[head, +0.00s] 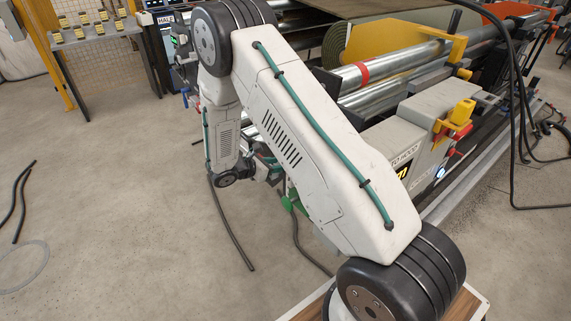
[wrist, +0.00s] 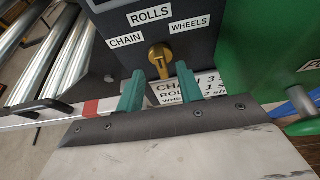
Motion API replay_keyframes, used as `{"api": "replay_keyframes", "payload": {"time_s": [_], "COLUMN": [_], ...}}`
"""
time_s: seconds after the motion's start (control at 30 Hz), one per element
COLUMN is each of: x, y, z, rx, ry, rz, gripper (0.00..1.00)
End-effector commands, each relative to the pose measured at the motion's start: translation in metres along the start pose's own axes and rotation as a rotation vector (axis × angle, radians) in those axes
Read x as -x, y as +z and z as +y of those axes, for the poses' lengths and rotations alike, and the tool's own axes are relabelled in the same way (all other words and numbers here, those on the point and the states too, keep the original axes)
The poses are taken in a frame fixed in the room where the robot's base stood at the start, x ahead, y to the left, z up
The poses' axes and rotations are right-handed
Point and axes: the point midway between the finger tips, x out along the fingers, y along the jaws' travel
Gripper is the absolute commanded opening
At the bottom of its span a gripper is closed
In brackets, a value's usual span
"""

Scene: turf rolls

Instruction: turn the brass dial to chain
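The brass dial (wrist: 159,56) is on a dark panel (wrist: 118,40) in the upper middle of the wrist view. White labels surround it: CHAIN (wrist: 126,40) on its left, ROLLS (wrist: 150,14) above, WHEELS (wrist: 189,23) on its right. Its narrow part points down in the picture; I cannot tell which end marks the setting. My gripper (wrist: 160,71) is open, its two teal fingertips apart, one on each side of the dial's lower part. I cannot tell whether either finger touches it. In the head view my arm hides the dial and most of the gripper.
A partly covered white notice (wrist: 188,88) lies below the dial. A green housing (wrist: 268,45) stands close on the right, with a blue hose (wrist: 301,101). Metal rollers (wrist: 45,55) and a black handle (wrist: 40,108) are on the left. Open concrete floor (head: 130,200) lies left in the head view.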

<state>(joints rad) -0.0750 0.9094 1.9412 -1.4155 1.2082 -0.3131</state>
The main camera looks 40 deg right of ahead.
Motion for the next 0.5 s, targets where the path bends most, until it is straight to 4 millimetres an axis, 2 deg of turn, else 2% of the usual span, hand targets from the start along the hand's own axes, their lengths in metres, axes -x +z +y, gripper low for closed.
{"api": "replay_keyframes", "payload": {"time_s": [0.03,0.2,0.33,0.5], "x": [-0.010,-0.035,-0.045,-0.049], "y": [0.000,0.000,0.000,0.000], "z": [-0.001,0.000,0.000,0.000], "rx": [-0.001,-0.001,-0.002,-0.002], "ry": [-0.004,-0.003,-0.002,0.000], "rz": [0.000,0.001,0.001,0.001], "gripper": [0.36,0.36,0.36,0.36]}}
